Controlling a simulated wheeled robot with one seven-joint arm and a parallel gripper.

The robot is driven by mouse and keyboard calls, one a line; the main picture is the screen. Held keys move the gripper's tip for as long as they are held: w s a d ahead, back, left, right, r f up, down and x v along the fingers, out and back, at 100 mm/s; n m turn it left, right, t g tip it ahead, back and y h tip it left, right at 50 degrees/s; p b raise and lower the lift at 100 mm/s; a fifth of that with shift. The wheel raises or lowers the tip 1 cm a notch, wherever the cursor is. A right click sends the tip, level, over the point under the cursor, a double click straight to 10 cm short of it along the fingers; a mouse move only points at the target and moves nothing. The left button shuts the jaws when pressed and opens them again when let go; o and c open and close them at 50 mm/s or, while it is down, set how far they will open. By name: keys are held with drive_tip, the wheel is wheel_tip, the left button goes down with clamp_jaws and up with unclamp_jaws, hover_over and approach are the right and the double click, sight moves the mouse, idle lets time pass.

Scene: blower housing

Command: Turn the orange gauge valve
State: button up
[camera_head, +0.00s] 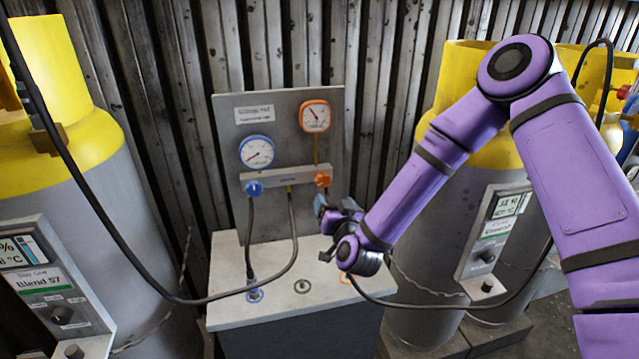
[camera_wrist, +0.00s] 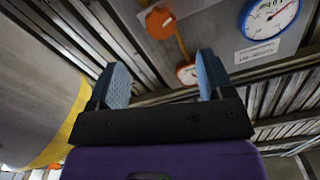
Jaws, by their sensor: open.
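The orange gauge valve (camera_head: 322,180) is a small knob at the right end of the grey manifold bar, below the orange-rimmed gauge (camera_head: 315,116). The knob also shows at the top of the wrist view (camera_wrist: 160,22), beyond and between the lines of the fingers. My gripper (camera_head: 321,204) is close below the knob in the head view, its blue-padded fingers partly hidden by my wrist. In the wrist view my gripper (camera_wrist: 163,77) is open, with nothing between its two fingers. I see no contact with the knob.
A blue valve (camera_head: 254,188) sits at the bar's left end under a blue gauge (camera_head: 257,152). Black hoses run down to the white bench top (camera_head: 230,276). Large yellow-topped cylinders stand left (camera_head: 105,190) and right (camera_head: 425,240). A corrugated wall (camera_head: 270,50) is behind.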

sight(324, 183)
drive_tip(key=x, duration=1)
drive_tip(key=shift+w, duration=0.2)
drive_tip(key=c, duration=0.9)
